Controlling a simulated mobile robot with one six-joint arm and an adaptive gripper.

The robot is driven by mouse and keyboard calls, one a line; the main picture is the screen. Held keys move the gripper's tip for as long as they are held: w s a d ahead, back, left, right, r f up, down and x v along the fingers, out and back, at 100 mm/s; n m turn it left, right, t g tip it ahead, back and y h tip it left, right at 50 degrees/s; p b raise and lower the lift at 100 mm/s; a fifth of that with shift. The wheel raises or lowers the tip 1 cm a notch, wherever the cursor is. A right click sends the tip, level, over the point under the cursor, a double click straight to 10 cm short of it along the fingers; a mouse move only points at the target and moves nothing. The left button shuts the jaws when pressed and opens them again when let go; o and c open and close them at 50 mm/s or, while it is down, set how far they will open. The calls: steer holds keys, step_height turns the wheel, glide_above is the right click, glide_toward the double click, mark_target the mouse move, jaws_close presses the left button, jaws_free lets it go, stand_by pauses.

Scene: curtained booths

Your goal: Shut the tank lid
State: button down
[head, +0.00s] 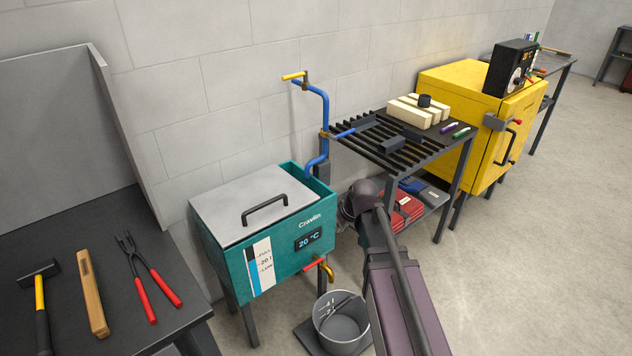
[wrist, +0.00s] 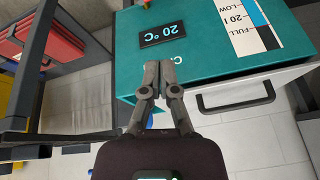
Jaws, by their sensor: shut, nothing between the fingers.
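The tank (head: 285,257) is a teal box on legs with a "20 °C" display. Its flat grey lid (head: 235,205), with a dark bar handle (head: 265,208), lies over the left and middle of the top. A strip at the right end of the tank is uncovered. The wrist view shows the tank front (wrist: 205,45) turned around, with the lid (wrist: 285,85) and its handle (wrist: 236,95) at right. My gripper (wrist: 159,66) is shut and empty in front of the tank near its uncovered end. I cannot tell whether it touches the tank.
A blue pipe (head: 325,110) rises behind the tank's right end. A brass tap (head: 326,268) with a red handle sticks out in front, above a grey bucket (head: 341,318). A slatted rack table (head: 440,137) stands right, a tool bench (head: 105,290) left.

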steer(key=w+a+r+n+t+y+p, duration=0.2)
steer(key=w+r+p, duration=0.4)
steer(key=w+r, duration=0.4)
steer(key=w+t, duration=0.1)
steer(key=w, duration=0.1)
steer(key=shift+w+a+r+n, duration=0.15)
steer(key=shift+w+r+n, duration=0.15)
steer(key=shift+w+r, duration=0.1)
steer(key=shift+f, duration=0.15)
steer(key=b, duration=0.8)
glide_above(315, 201)
step_height(315, 201, down, 8)
steer(key=shift+s+d+f+b, duration=0.15)
steer(key=shift+f+b, duration=0.7)
steer(key=shift+b, duration=0.05)
steer(key=shift+s+d+f+b, duration=0.1)
steer(key=shift+s+f+b, duration=0.05)
steer(key=shift+f+b, duration=0.7)
step_height(315, 201, down, 3)
steer(key=b, duration=0.3)
steer(key=shift+s+d, duration=0.1)
steer(key=shift+s, duration=0.05)
